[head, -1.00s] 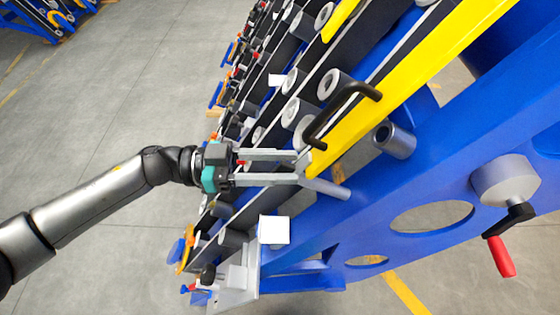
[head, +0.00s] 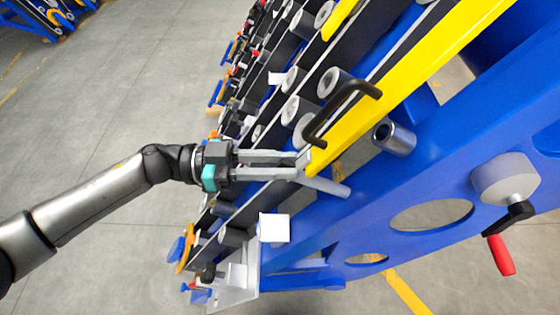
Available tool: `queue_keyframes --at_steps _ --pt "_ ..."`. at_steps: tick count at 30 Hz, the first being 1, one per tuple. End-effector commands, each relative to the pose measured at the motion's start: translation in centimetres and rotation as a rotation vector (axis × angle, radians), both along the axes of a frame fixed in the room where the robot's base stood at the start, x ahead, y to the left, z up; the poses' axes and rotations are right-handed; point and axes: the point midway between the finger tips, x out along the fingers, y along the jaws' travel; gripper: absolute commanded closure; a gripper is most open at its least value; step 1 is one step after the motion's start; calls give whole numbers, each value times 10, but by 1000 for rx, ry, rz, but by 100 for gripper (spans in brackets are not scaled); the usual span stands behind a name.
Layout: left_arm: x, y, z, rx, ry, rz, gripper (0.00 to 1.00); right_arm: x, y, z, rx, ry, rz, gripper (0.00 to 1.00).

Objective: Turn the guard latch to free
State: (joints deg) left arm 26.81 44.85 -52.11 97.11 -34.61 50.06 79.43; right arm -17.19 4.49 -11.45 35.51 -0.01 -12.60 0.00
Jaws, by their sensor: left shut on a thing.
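The yellow guard (head: 385,105) runs diagonally along the blue chassis, with a black bar handle (head: 341,108) on it. A small light grey piece, seemingly the guard latch (head: 304,157), sits at the guard's lower left end. My left gripper (head: 299,165) reaches in from the left and is shut on this latch. Its fingers hide much of the latch, so its exact angle is hard to tell. A grey rod (head: 328,187) sticks out just below the fingertips. My right gripper is not in view.
Several grey and black rollers (head: 333,83) line the frame above the gripper. A grey tube (head: 394,138) and a crank with a red handle (head: 502,255) stand on the blue chassis (head: 440,165) at right. A white block (head: 274,228) is below the gripper. Open floor lies at left.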

Motion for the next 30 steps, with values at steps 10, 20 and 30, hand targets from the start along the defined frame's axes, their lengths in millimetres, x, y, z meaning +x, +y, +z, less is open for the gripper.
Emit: queue_keyframes --at_steps 10,20,30 --pt "0 0 -1 1 -99 -56 100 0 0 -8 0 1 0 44" --pt "-3 1 -3 1 -344 -198 100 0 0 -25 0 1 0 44" --pt "-6 1 -4 1 -625 -359 100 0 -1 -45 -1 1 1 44"
